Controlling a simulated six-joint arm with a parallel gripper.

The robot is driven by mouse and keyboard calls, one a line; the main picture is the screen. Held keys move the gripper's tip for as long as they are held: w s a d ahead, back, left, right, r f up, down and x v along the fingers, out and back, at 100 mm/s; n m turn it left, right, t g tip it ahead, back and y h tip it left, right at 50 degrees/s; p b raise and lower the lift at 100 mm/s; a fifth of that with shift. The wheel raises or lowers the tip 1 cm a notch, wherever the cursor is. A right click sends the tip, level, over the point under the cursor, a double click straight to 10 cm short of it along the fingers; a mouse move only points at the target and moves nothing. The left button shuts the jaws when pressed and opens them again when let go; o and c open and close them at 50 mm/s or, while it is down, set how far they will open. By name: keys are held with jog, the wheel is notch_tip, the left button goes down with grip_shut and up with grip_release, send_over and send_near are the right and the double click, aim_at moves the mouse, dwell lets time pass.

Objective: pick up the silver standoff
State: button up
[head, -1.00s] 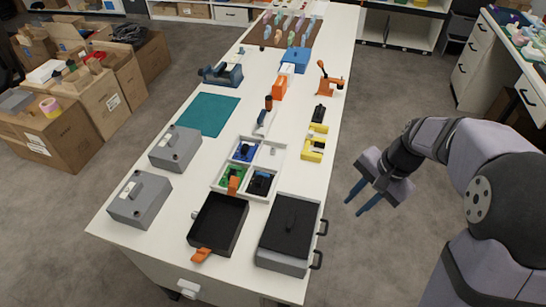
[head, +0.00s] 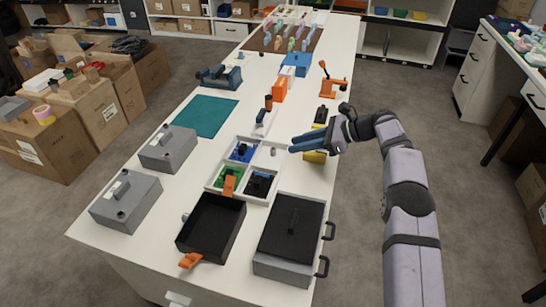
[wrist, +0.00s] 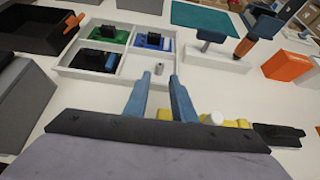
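The silver standoff (wrist: 159,69) is a small grey cylinder standing in a compartment of the white divided tray (wrist: 136,69). In the head view it is a tiny grey spot (head: 273,152) in the tray's upper right compartment. My gripper (head: 293,142) is above the table, just right of the tray, its blue fingers pointing left toward the standoff. In the wrist view my gripper (wrist: 158,80) is open and empty. The standoff shows beyond the gap between the fingertips, apart from them.
Blue (wrist: 153,42), green (wrist: 109,39) and black (wrist: 97,60) parts fill the other tray compartments. Yellow blocks (head: 314,157) lie under my gripper. A black open bin (head: 212,226) and a lidded grey box (head: 290,240) stand in front. The teal mat (head: 205,116) is clear.

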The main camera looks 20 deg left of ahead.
aim_at(278, 156)
jog(key=shift+a+f, duration=0.15)
jog(key=shift+a, duration=0.35)
jog(key=shift+p+x, duration=0.35)
jog(key=shift+x, duration=3.1)
jog(key=shift+d+f, duration=0.15)
grip_shut()
